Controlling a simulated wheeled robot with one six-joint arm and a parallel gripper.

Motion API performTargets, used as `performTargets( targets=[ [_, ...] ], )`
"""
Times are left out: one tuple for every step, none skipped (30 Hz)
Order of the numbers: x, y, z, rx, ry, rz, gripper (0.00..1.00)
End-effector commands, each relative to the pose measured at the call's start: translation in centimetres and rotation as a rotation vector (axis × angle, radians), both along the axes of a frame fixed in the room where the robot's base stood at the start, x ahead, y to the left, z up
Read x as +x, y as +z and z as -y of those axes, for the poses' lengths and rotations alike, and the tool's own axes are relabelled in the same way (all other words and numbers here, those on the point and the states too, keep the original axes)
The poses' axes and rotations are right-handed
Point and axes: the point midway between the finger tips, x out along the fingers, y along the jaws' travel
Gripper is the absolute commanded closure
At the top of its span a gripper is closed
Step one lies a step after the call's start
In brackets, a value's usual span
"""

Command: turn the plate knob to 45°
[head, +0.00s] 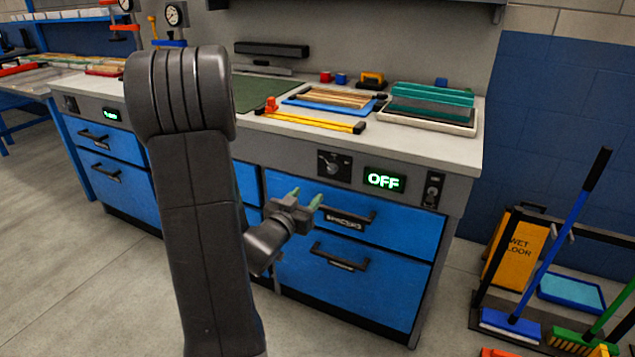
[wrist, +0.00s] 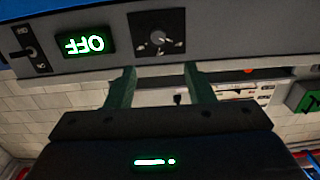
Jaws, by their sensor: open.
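A dark round knob on a square black plate (head: 328,166) sits on the grey front panel of the counter, left of a green display reading OFF (head: 384,180). In the wrist view, which is upside down, the knob plate (wrist: 158,33) is just past the fingertips, with the OFF display (wrist: 85,43) to its left. My gripper (head: 305,196) is open and empty, in front of the upper drawer and below left of the knob. Its green fingers (wrist: 158,72) are apart, with nothing between them. The knob's exact angle is too small to read.
A switch plate (head: 432,190) is right of the display. The upper drawer handle (head: 350,217) juts out near my gripper. The countertop (head: 420,143) above holds trays and tools. Brooms and a yellow wet-floor sign (head: 516,248) stand at right.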

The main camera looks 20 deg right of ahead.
Motion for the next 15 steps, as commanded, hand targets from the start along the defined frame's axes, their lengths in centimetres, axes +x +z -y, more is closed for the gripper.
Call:
performTargets(
  targets=[
    [0.0,-0.4,0.2,-0.007,-0.011,0.004,0.52],
    [0.0,-0.4,0.4,-0.011,-0.015,0.005,0.52],
    [0.1,-0.3,0.5,-0.013,-0.018,0.007,0.52],
    [0.2,-0.3,0.7,-0.013,-0.020,0.007,0.52],
    [0.4,-0.3,0.9,-0.013,-0.020,0.007,0.52],
    [0.7,-0.2,1.3,-0.013,-0.021,0.007,0.52],
    [1.0,-0.2,1.7,-0.013,-0.022,0.009,0.52],
    [1.3,-0.2,2.1,-0.013,-0.021,0.009,0.52],
    [1.7,-0.2,2.6,-0.014,-0.020,0.008,0.52],
    [2.2,-0.2,3.1,-0.015,-0.021,0.009,0.52],
    [2.6,-0.3,3.6,-0.013,-0.021,0.008,0.52],
    [3.2,-0.3,4.3,-0.013,-0.021,0.009,0.52],
    [3.6,-0.3,4.8,-0.013,-0.021,0.009,0.52],
    [4.0,-0.3,5.3,-0.013,-0.019,0.009,0.52],
    [4.6,-0.3,6.0,-0.013,-0.020,0.010,0.52]
  ],
)
